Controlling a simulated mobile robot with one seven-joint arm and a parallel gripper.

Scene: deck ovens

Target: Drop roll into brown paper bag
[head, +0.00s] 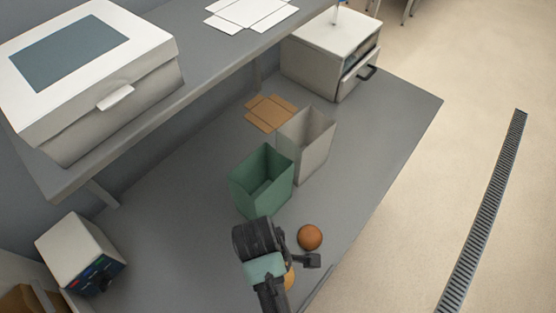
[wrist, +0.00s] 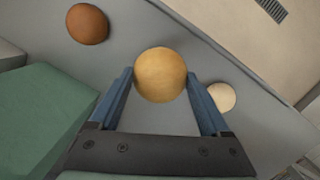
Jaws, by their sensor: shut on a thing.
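A tan round roll (wrist: 160,75) sits between the blue fingertips of my gripper (wrist: 160,82), which is shut on it. In the head view the tan roll (head: 290,277) shows only partly behind my arm. A flat brown paper piece (head: 270,113), perhaps the folded brown bag, lies on the counter behind the bags; no brown bag stands open. A brown roll (head: 310,237) lies on the counter beside my gripper and shows in the wrist view (wrist: 87,24). A pale roll (wrist: 222,97) is partly hidden by the right finger.
An open green bag (head: 248,195) stands just beyond my gripper, with an open grey bag (head: 316,150) behind it. A white drawer box (head: 318,62) is at the back. A shelf (head: 165,100) overhangs the left side. The counter's right side is clear.

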